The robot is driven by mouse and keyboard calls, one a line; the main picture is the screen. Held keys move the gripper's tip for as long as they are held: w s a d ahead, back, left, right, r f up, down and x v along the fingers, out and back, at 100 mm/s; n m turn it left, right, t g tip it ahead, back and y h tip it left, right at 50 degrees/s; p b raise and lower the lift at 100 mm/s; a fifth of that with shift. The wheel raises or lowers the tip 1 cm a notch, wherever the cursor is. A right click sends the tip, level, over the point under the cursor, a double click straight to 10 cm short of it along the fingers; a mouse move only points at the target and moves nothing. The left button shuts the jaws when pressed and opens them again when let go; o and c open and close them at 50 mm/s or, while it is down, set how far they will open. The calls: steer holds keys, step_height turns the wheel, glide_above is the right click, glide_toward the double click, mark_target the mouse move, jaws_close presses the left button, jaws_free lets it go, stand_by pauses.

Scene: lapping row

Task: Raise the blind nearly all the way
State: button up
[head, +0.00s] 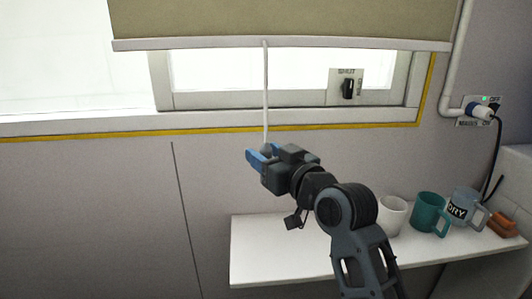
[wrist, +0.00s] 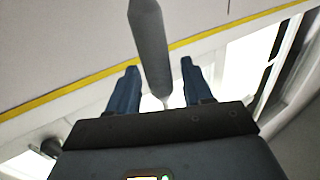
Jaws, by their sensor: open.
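The olive-beige blind (head: 285,18) hangs over the top of the window in the head view, with its pale bottom bar (head: 190,44) level and bright glass showing below. A thin white cord (head: 266,95) hangs from the bar's middle down to my gripper (head: 261,153). In the wrist view, a grey tapered pull (wrist: 150,45) on the cord stands between the two blue fingers of my gripper (wrist: 160,82). The fingers are apart, with gaps visible either side of the pull. The blind's upper end is out of view.
A white shelf (head: 255,252) below right holds a white mug (head: 391,215), a teal mug (head: 427,212), a grey lettered mug (head: 462,208) and a brown block (head: 502,224). A black knob (head: 348,88) marked SHUT is on the window frame. A plug (head: 481,110) is at right. The wall left of my gripper is clear.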

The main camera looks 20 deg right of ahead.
steer(key=shift+w, duration=0.15)
steer(key=shift+c, duration=0.3)
jaws_close()
